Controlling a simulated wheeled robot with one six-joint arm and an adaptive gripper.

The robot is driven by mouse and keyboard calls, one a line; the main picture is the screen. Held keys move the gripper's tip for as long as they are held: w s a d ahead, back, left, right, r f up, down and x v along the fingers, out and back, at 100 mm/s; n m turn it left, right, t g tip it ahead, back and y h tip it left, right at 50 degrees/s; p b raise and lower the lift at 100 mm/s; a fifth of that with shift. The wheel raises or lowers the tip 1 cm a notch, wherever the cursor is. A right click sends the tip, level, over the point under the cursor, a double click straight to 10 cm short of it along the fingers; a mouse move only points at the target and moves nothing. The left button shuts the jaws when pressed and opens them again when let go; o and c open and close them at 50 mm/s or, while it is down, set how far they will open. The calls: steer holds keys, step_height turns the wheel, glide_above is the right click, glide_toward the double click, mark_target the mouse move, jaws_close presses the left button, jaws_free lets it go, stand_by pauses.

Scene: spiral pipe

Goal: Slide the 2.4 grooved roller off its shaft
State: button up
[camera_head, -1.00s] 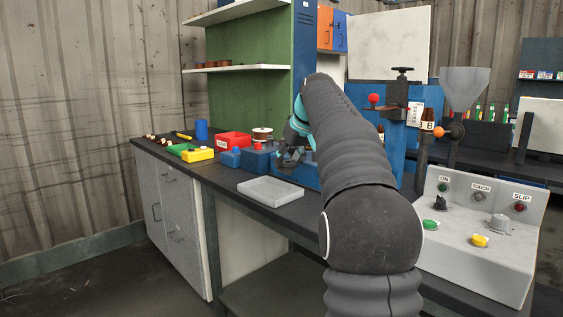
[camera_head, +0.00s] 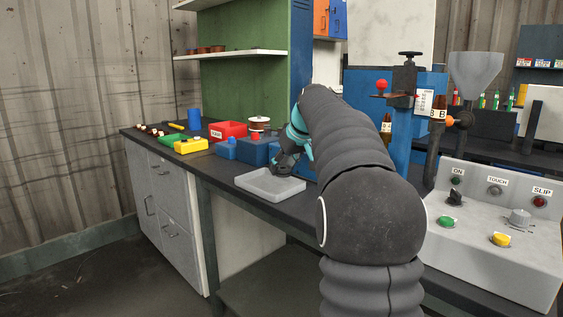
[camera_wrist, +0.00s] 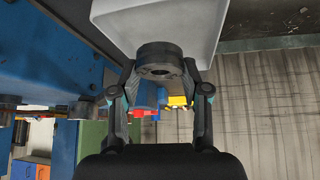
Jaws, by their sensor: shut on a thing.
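My gripper (camera_wrist: 160,80) is shut on a dark, ring-shaped grooved roller (camera_wrist: 159,53) with a hole in its middle, held between the two fingers in the wrist view. The roller is apart from any shaft that I can see. In the head view my gripper (camera_head: 284,165) is at the back edge of the pale grey tray (camera_head: 258,189); the roller cannot be made out clearly there. The tray also shows in the wrist view (camera_wrist: 196,20), behind the roller. I cannot tell how high the roller is above the tray.
A blue block (camera_head: 258,150), a red bin (camera_head: 228,130), a yellow bin (camera_head: 191,147) and a spool (camera_head: 259,123) stand left of my gripper. A blue machine (camera_head: 420,120) rises to the right. A control box (camera_head: 490,240) is at the front right.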

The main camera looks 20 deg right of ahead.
mark_target(285, 176)
steer(key=shift+a+f+b, duration=0.1)
steer(key=shift+f+b, duration=1.95)
steer(key=shift+f, duration=0.25)
steer(key=o, duration=1.2)
steer(key=v, duration=1.2)
